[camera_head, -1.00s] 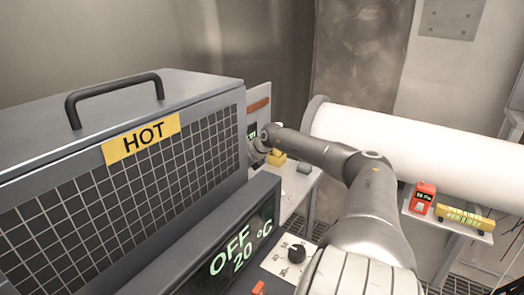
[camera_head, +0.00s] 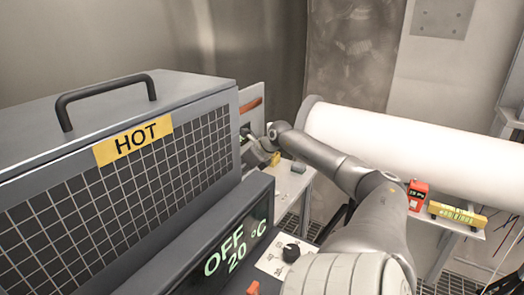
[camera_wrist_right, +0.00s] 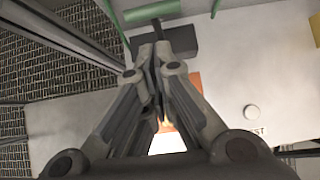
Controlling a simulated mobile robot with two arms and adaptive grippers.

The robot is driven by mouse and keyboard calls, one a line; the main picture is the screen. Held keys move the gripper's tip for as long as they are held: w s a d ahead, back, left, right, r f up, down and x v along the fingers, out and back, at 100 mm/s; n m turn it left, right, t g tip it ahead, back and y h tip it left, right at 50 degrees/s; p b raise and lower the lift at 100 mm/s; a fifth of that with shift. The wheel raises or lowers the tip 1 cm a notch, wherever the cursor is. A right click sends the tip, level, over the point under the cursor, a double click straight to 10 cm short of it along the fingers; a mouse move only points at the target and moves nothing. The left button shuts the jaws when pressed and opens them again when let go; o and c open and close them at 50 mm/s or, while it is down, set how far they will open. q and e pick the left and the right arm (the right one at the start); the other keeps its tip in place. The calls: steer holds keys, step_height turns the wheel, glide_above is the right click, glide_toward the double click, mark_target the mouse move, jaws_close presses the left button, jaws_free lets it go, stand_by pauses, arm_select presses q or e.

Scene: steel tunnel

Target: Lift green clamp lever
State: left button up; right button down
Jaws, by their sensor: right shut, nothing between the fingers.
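In the right wrist view a green bar (camera_wrist_right: 150,13) shows at the top edge, left of centre; it may be part of the green clamp lever, but most of it is out of frame. My right gripper (camera_wrist_right: 152,52) is shut and empty. Its fingertips lie below the green bar in the picture, in front of a dark block (camera_wrist_right: 182,40). Contact cannot be told. In the head view my right gripper (camera_head: 254,150) is beside a grey panel (camera_head: 251,88) behind the heater box, partly hidden by the box. No green lever is clear there. My left gripper is not in view.
A grey heater box (camera_head: 130,85) marked HOT fills the left, with a display (camera_head: 237,245) reading OFF 20 °C. A white cylinder (camera_head: 420,140) lies at the right. A red meter (camera_head: 417,192) and yellow level (camera_head: 457,214) sit on a shelf beneath it.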

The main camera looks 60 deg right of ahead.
steer(key=s+a, duration=0.1)
steer(key=s, duration=0.7)
steer(key=shift+s, duration=0.4)
